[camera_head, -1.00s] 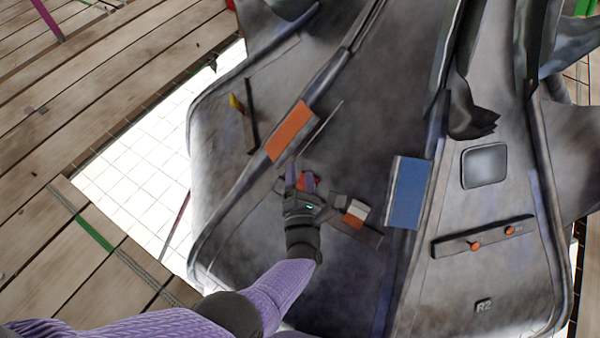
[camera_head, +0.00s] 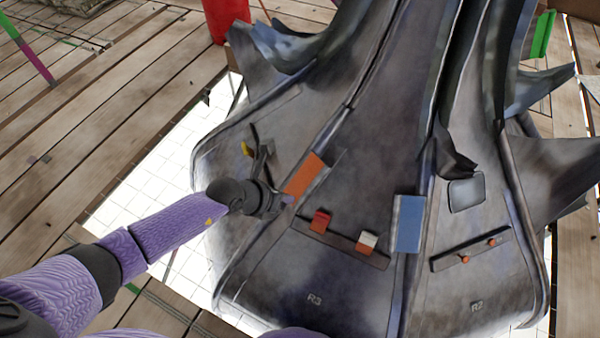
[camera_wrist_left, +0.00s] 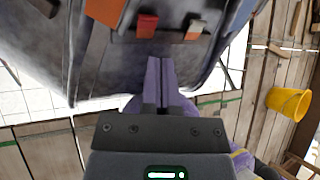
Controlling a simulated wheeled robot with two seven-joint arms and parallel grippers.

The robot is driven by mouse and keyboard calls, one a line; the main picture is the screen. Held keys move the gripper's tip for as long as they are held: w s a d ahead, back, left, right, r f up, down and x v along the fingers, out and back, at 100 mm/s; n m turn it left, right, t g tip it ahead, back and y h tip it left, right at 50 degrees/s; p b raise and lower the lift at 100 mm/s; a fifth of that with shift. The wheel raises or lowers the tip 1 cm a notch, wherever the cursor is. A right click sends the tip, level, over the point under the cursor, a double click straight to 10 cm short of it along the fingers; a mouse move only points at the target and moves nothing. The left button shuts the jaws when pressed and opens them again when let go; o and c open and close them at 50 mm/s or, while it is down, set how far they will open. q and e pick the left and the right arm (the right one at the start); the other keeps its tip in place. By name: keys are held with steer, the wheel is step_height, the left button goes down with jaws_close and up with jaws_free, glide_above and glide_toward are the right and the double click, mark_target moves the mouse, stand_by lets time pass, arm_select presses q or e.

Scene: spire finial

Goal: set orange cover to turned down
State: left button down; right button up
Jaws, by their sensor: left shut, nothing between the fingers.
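The orange cover (camera_head: 306,175) is a flat rectangular flap on the ridge left of the panel marked R3. It stands tilted out from the surface, with a thin dark plate behind its right side. Its lower part also shows at the top left of the left wrist view (camera_wrist_left: 105,9). My left gripper (camera_head: 287,200) is at the cover's lower left in the head view, its purple fingers together and empty. The closed fingers (camera_wrist_left: 158,62) point toward the panel in the wrist view. I cannot tell whether they touch the cover. My right gripper is not in view.
A dark strip on the R3 panel carries a red block (camera_head: 320,221) and a white-and-orange block (camera_head: 366,242). A blue cover (camera_head: 409,223) stands to their right. A yellow bucket (camera_wrist_left: 288,102) stands on the planks.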

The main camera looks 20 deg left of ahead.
arm_select(q)
steer(key=a+r+m, duration=0.2)
steer(key=m, duration=0.1)
steer(key=m+y+b, duration=0.1)
steer(key=b, duration=1)
glide_toward(310, 189)
steer(key=shift+t, duration=0.3)
steer(key=x, duration=0.4)
steer(key=s+x, duration=0.1)
steer(key=x, duration=0.1)
steer(key=shift+w+f, duration=0.2)
steer(key=shift+f, duration=0.35)
steer(key=shift+w+d+f+b, duration=0.2)
steer(key=shift+w+f+b, duration=0.1)
steer(key=shift+w, duration=0.1)
steer(key=shift+w+r, duration=0.1)
steer(key=shift+r, duration=0.05)
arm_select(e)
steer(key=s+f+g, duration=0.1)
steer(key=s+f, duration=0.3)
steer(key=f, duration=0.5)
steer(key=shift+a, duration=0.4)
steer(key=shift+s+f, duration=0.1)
